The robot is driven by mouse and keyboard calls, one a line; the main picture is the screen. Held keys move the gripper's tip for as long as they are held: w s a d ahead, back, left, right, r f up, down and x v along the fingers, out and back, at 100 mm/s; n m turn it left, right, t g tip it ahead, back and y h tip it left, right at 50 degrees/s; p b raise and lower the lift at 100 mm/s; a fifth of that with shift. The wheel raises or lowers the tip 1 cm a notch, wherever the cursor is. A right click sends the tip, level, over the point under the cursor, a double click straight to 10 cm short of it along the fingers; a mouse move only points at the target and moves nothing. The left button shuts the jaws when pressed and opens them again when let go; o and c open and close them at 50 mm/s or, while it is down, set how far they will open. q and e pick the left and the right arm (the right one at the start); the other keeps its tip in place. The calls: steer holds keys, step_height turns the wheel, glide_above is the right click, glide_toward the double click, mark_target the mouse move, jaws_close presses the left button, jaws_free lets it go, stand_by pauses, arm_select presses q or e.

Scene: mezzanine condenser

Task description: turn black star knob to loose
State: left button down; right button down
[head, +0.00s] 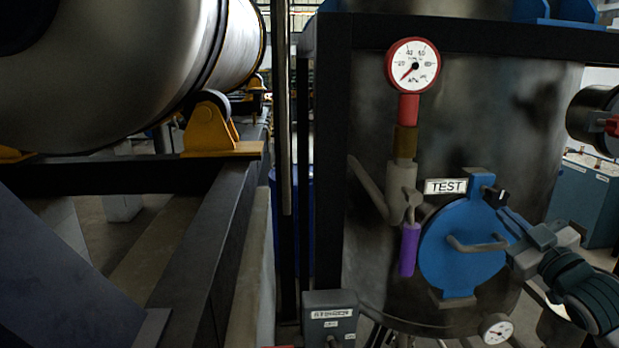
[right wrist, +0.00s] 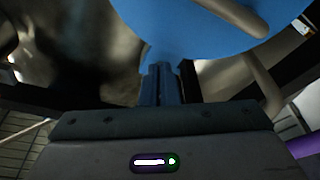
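The black star knob (head: 495,195) is a small dark shape at the upper right edge of the round blue hatch cover (head: 458,252), just right of the TEST label (head: 445,186). My right gripper (head: 507,217) comes in from the lower right, its fingertips just below the knob and in front of the cover's edge. In the right wrist view its fingers (right wrist: 161,84) are close together against the blue cover, with nothing visible between them. The knob cannot be made out in that view. My left gripper is not in view.
A bent grey handle (head: 475,245) sticks out of the cover. A purple-handled valve (head: 409,250) hangs to its left, under a red gauge (head: 413,66). A small gauge (head: 496,329) and a grey box (head: 330,318) sit below. A large horizontal cylinder (head: 130,70) lies at left.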

steer(key=shift+d+r, duration=0.15)
steer(key=shift+r, duration=0.05)
stand_by(0.5)
steer(key=s+b, duration=0.6)
steer(key=b, duration=0.5)
steer(key=shift+d+f+b, duration=0.3)
steer(key=shift+d+f, duration=0.05)
steer(key=shift+d, duration=0.05)
